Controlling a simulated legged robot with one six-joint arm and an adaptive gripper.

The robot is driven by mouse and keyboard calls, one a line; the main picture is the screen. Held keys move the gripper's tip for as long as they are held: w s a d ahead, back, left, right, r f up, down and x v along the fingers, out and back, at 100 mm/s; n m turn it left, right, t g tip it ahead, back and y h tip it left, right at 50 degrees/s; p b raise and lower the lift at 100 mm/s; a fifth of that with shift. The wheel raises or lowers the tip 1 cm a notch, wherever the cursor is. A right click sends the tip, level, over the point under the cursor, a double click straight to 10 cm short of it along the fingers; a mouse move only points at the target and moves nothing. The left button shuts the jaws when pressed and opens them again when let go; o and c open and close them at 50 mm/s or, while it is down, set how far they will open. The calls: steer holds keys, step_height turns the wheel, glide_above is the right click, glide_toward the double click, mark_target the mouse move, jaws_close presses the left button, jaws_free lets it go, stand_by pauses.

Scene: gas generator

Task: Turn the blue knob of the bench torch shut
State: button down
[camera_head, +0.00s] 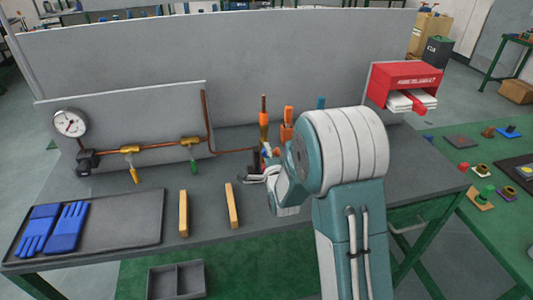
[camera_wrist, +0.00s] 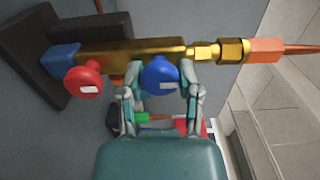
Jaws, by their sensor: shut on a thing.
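The bench torch (camera_wrist: 140,50) shows in the wrist view as a brass body with an orange tip at the right and a dark base at the left. Its blue knob (camera_wrist: 159,76) has a white mark and sits between the fingers of my gripper (camera_wrist: 161,80). The fingers are shut on the blue knob, one on each side. A red knob (camera_wrist: 84,78) with a white mark is to the left of it, clear of the fingers. In the head view the torch (camera_head: 264,120) stands upright on the bench, and my arm hides part of it and most of my gripper.
A copper pipe with a gauge (camera_head: 70,124), a yellow-handled valve (camera_head: 133,174) and a green-handled valve (camera_head: 194,165) runs along the left panel. Blue gloves (camera_head: 66,228) lie on a dark tray. Two wooden strips (camera_head: 183,213) lie in front. A red box (camera_head: 403,82) hangs at the right.

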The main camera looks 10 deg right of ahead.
steer(key=shift+c, duration=1.5)
jaws_free()
steer(key=shift+f, duration=0.25)
steer(key=shift+d, duration=0.1)
steer(key=shift+r, duration=0.1)
steer(key=shift+s, duration=0.1)
steer(key=s, duration=1.1)
steer(key=shift+s, duration=0.35)
